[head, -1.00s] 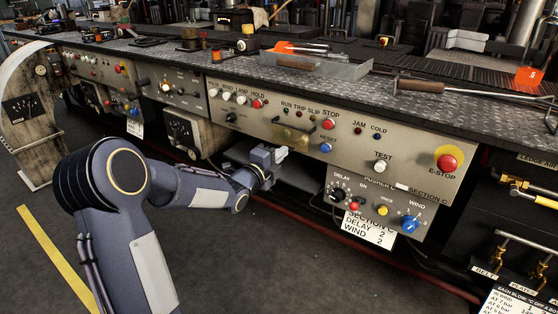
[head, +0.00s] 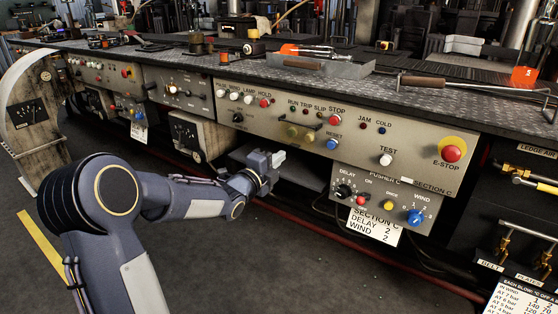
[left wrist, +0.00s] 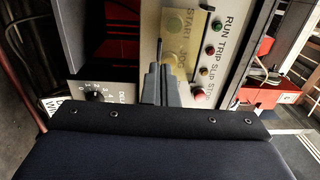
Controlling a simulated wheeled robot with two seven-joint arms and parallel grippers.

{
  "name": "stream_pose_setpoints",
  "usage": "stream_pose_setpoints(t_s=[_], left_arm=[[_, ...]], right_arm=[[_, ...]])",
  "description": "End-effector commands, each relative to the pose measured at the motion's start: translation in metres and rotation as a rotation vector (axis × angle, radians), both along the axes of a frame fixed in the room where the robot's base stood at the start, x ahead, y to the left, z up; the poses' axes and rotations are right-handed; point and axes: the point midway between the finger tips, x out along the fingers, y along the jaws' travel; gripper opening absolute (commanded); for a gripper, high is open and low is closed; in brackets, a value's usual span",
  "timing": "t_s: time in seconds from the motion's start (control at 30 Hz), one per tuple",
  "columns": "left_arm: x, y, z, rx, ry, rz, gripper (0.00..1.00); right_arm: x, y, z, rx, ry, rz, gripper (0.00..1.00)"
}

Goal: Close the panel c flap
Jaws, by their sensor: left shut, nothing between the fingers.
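The section C panel (head: 270,118) carries a row of lamps and buttons. A see-through yellowish flap (left wrist: 182,42) shows over its START button and the one beside it in the left wrist view. In the head view this spot shows as two dull yellow buttons (head: 301,134); the flap's edges and tilt are hard to make out. My left gripper (head: 275,158) is shut and empty, in front of and below the panel's lower edge. In the left wrist view its fingertips (left wrist: 158,45) overlap the flap's near side; whether they touch it I cannot tell.
A lower DELAY and WIND panel (head: 382,196) hangs right of my gripper. The red E-STOP (head: 451,153) and the TEST button (head: 386,160) are further right. The bench top (head: 360,86) overhangs the panel. Open floor (head: 280,265) lies in front.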

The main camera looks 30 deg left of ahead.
Motion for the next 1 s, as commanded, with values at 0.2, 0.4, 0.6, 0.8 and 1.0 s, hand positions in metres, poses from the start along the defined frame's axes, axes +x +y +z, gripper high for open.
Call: stream_pose_setpoints(t_s=[0.2,0.4,0.6,0.8,1.0], left_arm=[[-0.035,0.004,0.002,0.0,0.002,0.002,0.0],[-0.069,0.007,0.0,0.0,0.002,0.003,0.0],[-0.088,0.008,-0.002,0.0,0.001,0.001,0.0],[-0.092,0.009,-0.003,-0.002,0.002,0.001,0.0],[-0.103,0.006,0.002,-0.153,0.109,0.073,0.0]], right_arm=[[0.001,0.0,0.01,0.0,-0.002,-0.001,0.0],[0.001,0.0,0.016,0.0,-0.002,-0.001,0.0],[0.001,0.0,0.018,0.0,-0.001,0.0,0.0],[0.001,0.0,0.018,0.0,-0.001,0.0,0.0],[0.001,0.0,0.018,0.0,-0.001,0.0,0.0]])
